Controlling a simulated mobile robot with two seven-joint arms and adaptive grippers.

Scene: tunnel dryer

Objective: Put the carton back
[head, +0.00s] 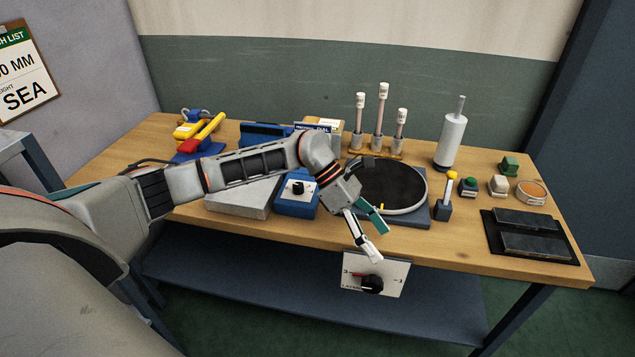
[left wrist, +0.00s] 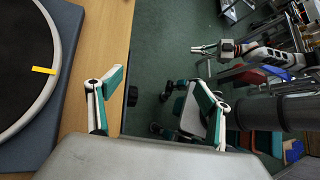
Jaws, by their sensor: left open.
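A small cardboard-coloured carton (head: 335,126) with a blue and white label reading "DIAL" appears to stand toward the back of the workbench, partly hidden by my left arm. My left gripper (head: 376,243) is open and empty, over the bench's front edge and in front of the round black turntable plate (head: 393,183).
On the wooden bench (head: 462,236) stand a blue knob box (head: 297,201), several capped rods (head: 381,115), a white cylinder (head: 451,140), a yellow-topped lever (head: 445,200) and a black pad (head: 529,236). A switch panel (head: 393,276) hangs at the front edge.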

